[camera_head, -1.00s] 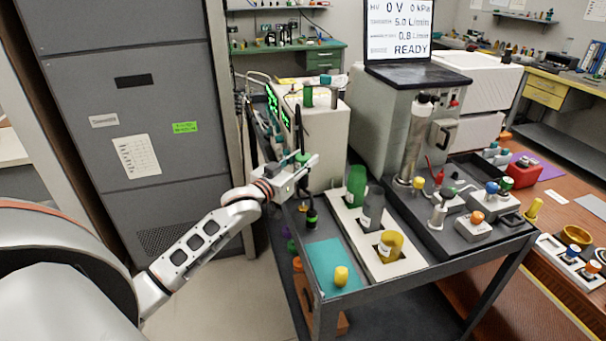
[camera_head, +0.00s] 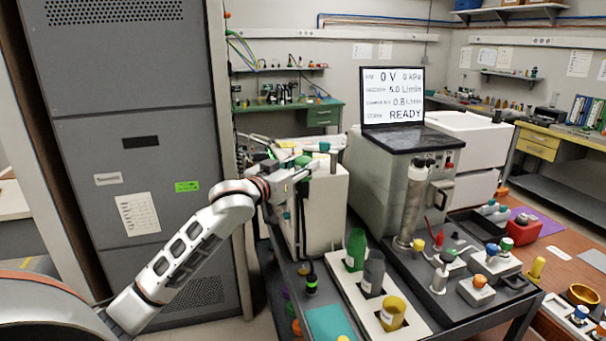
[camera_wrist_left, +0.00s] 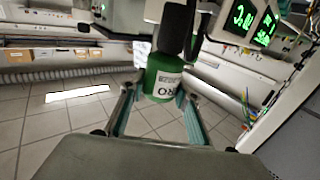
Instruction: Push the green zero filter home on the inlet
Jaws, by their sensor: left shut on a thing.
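The green zero filter (camera_wrist_left: 163,84), with a white label partly reading "RO", sits between the fingers of my left gripper (camera_wrist_left: 157,98) in the left wrist view. The fingers are shut on it. A dark cylinder (camera_wrist_left: 174,30) shows directly above the filter; I cannot tell if it is joined to it. In the head view my left gripper (camera_head: 302,172) is at the top left edge of the white instrument (camera_head: 325,205), with green (camera_head: 302,160) showing at its fingers. I cannot clearly pick out the inlet. My right gripper is out of view.
A pale tray (camera_head: 348,285) holds green (camera_head: 356,250), grey (camera_head: 374,272) and yellow (camera_head: 392,313) cylinders on the cart. A grey box with a laptop (camera_head: 393,112) stands to the right. A tall grey cabinet (camera_head: 130,110) stands at left.

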